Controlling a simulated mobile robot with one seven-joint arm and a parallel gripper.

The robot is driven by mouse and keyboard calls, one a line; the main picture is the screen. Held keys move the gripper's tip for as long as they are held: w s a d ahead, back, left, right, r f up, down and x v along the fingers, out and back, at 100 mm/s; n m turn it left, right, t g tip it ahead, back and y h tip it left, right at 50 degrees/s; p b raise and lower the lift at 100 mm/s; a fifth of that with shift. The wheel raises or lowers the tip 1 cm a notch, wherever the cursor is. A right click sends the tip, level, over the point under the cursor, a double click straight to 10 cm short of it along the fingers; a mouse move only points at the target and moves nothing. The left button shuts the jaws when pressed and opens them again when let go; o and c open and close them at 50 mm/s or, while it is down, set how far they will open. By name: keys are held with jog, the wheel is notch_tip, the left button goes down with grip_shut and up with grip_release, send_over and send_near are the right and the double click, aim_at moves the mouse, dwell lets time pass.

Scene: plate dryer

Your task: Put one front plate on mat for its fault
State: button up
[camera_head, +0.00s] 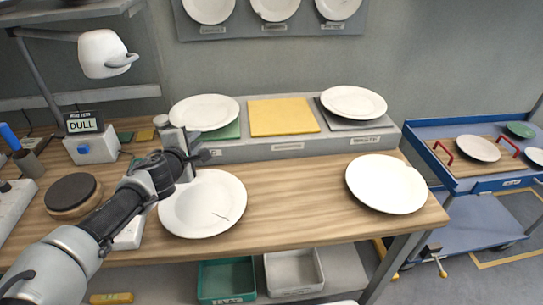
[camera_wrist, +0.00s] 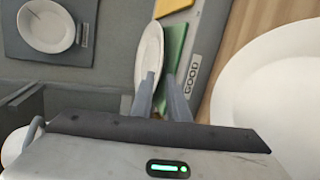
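A front plate (camera_head: 200,218) with a dark crack near its lower right lies at the left of the wooden table; it also shows in the wrist view (camera_wrist: 285,105). A second front plate (camera_head: 385,187) lies at the right; its upper right rim seems notched. Behind them are a green mat (camera_head: 230,131), an empty yellow mat (camera_head: 283,117) and a dark grey mat (camera_head: 369,121). Plates lie on the green mat (camera_head: 204,111) and the grey mat (camera_head: 353,102). My gripper (camera_head: 212,154) is open and empty, above the cracked plate's back edge; its fingers (camera_wrist: 161,78) point towards the green mat.
Labels read GOOD by the green mat and WASTE by the grey one. A box with a DULL display (camera_head: 84,122) stands at left, near a dark round pad (camera_head: 72,190). Reference plates (camera_head: 274,8) hang on the wall. A blue cart (camera_head: 455,135) stands at right.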

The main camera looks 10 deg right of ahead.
jog(key=s+d+f+m+g+h, duration=0.1)
jog(key=s+d+f+m+g, duration=0.2)
jog(key=d, duration=0.4)
jog(key=s+d+f+m+g, duration=0.1)
jog(key=s+d+m+g, duration=0.1)
jog(key=d+m, duration=0.35)
jog(key=s+d+f+m+g+h, duration=0.1)
jog(key=s+d+f+m+g, duration=0.15)
jog(key=d, duration=0.65)
jog(key=s+d+r+m+y, duration=0.2)
jog(key=s+r+m, duration=0.1)
jog(key=s+r, duration=0.7)
jog(key=s+d+r+m+y, duration=0.2)
jog(key=s+r, duration=0.7)
jog(key=s, duration=0.6)
jog(key=shift+s+d+r+m+g+y, duration=0.3)
jog(key=shift+s+d+r+m+g, duration=0.1)
jog(key=shift+m, duration=0.4)
